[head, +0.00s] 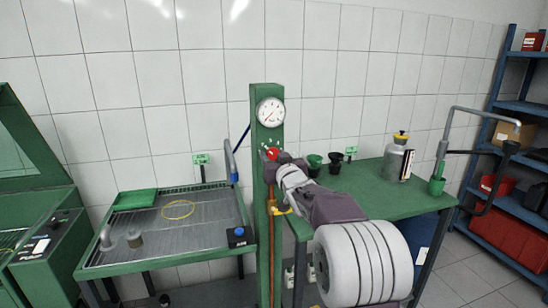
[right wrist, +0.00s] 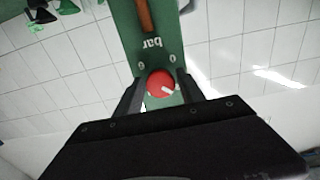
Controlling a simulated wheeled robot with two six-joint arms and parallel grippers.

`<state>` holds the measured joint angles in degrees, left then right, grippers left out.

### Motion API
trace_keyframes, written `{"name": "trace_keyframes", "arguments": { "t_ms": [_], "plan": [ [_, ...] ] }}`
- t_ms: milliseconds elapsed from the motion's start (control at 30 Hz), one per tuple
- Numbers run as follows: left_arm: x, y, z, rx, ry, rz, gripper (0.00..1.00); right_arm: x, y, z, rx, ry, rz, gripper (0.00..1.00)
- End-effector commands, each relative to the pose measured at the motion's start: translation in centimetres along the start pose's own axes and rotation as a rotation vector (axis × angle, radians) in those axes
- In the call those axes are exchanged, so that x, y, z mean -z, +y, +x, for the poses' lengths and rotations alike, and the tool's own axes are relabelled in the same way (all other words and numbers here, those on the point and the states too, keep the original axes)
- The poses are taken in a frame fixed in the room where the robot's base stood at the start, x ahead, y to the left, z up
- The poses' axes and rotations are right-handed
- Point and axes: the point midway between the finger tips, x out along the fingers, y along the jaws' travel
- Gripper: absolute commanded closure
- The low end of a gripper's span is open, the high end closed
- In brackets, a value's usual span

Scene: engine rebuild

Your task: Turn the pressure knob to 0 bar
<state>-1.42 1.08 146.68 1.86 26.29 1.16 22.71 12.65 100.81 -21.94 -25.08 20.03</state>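The red pressure knob (head: 272,154) sits on the green post (head: 267,98) below a round white gauge (head: 270,112). The gauge's needle is too small to read surely. My right gripper (head: 269,160) is at the knob, partly covering it. In the right wrist view, which is upside down, the red knob (right wrist: 158,82) lies between the two dark fingers of my right gripper (right wrist: 159,74). The fingers are open, one on each side, with a small gap seeming to show. The knob's white pointer mark points to the lower right there. "bar" lettering shows on the panel. My left gripper is not in view.
A green wash table with a grated top (head: 190,238) and a yellow ring (head: 179,209) stands left of the post. A green bench (head: 372,180) to the right bears dark cups and a grey bottle (head: 395,160). A blue shelf (head: 514,165) stands far right.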

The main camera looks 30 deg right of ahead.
Motion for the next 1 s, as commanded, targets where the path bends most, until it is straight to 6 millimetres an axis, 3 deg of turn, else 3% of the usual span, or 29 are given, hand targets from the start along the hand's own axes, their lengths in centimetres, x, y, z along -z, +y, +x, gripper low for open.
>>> {"name": "trace_keyframes", "arguments": {
  "t_ms": [33,133,567,1000],
  "plan": [
    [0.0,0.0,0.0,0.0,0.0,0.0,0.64,0.0,0.0,0.0,0.0,0.0,0.0,0.72],
    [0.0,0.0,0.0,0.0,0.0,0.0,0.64,0.0,0.0,0.0,0.0,0.0,0.0,1.0],
    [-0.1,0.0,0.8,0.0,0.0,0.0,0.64,-0.2,0.0,0.0,0.001,0.001,-0.097,1.0],
    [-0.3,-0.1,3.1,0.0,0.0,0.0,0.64,-0.2,0.1,0.0,0.001,0.002,-0.485,1.0]
  ]
}}
